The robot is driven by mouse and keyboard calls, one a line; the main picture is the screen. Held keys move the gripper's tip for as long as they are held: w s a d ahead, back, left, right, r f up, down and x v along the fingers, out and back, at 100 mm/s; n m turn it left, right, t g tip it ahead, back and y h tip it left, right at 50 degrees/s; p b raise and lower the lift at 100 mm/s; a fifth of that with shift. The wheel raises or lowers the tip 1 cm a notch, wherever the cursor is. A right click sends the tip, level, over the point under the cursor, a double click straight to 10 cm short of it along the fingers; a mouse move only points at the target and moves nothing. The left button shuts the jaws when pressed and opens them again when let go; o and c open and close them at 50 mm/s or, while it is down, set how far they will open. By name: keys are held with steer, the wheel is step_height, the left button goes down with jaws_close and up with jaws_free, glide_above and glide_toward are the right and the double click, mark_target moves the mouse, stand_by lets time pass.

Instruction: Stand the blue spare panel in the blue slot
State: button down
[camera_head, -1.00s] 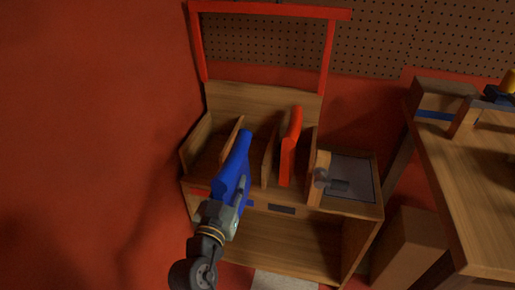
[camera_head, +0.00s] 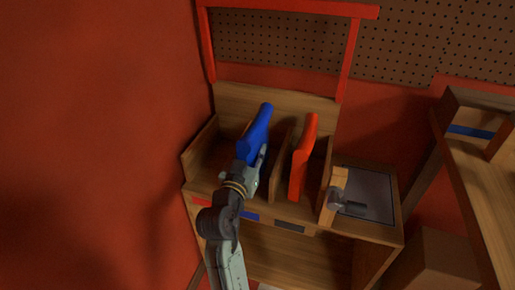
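My gripper (camera_head: 252,172) is shut on the blue spare panel (camera_head: 257,132). The panel is upright and leans a little to the right at its top. It is over the wooden rack (camera_head: 272,97), above the blue label (camera_head: 249,215) on the rack's front edge. The blue slot lies behind that label, left of a wooden divider (camera_head: 283,165). My gripper and wrist hide the panel's lower end and most of the slot, so I cannot tell whether the panel touches the slot floor.
A red panel (camera_head: 302,158) stands right of the divider, above a dark grey label (camera_head: 290,227). A red label (camera_head: 200,201) marks the left compartment. A wooden block with a grey handle (camera_head: 345,203) stands at the right. A red frame (camera_head: 285,8) rises behind.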

steer(key=shift+w+d+f+p, duration=0.2)
steer(key=shift+w+f, duration=0.5)
steer(key=shift+w, duration=0.35)
steer(key=shift+w+d+f+p, duration=0.2)
steer(key=shift+w+f, duration=0.45)
steer(key=shift+w, duration=0.35)
steer(key=shift+w+d+f+p, duration=0.1)
steer(key=shift+w+f+p, duration=0.1)
steer(key=shift+w+f, duration=0.7)
steer(key=shift+w+r, duration=0.15)
steer(key=shift+r, duration=0.05)
steer(key=shift+f, duration=0.15)
steer(key=c, duration=1.3)
jaws_free()
